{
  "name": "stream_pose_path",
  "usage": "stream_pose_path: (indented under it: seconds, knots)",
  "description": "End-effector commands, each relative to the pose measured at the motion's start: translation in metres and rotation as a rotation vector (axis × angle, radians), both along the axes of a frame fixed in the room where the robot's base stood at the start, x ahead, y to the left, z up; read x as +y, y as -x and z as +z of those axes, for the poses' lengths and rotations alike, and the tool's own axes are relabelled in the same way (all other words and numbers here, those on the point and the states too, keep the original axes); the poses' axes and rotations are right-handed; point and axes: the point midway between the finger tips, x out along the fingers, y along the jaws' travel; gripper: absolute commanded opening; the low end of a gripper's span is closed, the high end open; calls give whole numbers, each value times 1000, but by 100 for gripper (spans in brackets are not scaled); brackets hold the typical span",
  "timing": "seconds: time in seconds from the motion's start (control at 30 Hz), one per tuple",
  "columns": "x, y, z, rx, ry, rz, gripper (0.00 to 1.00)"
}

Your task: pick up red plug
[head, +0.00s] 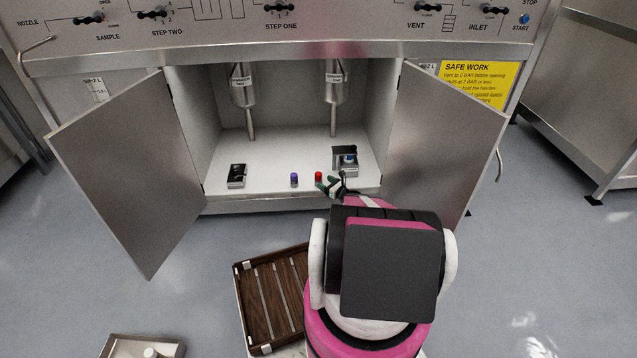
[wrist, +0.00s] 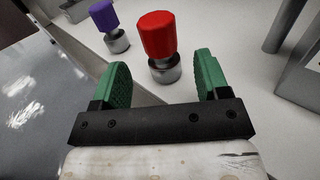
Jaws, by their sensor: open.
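The red plug (wrist: 158,36) has a red faceted cap on a silver metal base and stands upright on the white cabinet floor. In the head view the red plug (head: 318,176) is near the front edge of the open cabinet. My gripper (wrist: 160,82) is open, its two green fingers apart. In the wrist view the plug appears between and just beyond the fingertips, and no grip on it shows. In the head view my gripper (head: 335,186) is close beside the plug, to its right, partly hidden by my arm.
A purple plug (wrist: 104,18) stands left of the red one, also in the head view (head: 294,180). A dark box (head: 237,176) is further left. A metal holder with a blue-topped item (head: 347,160) is behind right. Open doors (head: 130,170) (head: 440,145) flank the cabinet. Two pipes hang inside.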

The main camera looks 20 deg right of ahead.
Motion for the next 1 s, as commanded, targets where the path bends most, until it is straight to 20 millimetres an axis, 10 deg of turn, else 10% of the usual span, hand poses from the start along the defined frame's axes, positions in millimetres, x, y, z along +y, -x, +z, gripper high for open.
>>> stream_pose_path:
  seconds: [0.73,0.93,1.0]
  knots:
    - [24,-49,3,0,1,-1,69]
    - [23,-49,3,0,1,0,4]
    - [23,-49,3,0,1,0,4]
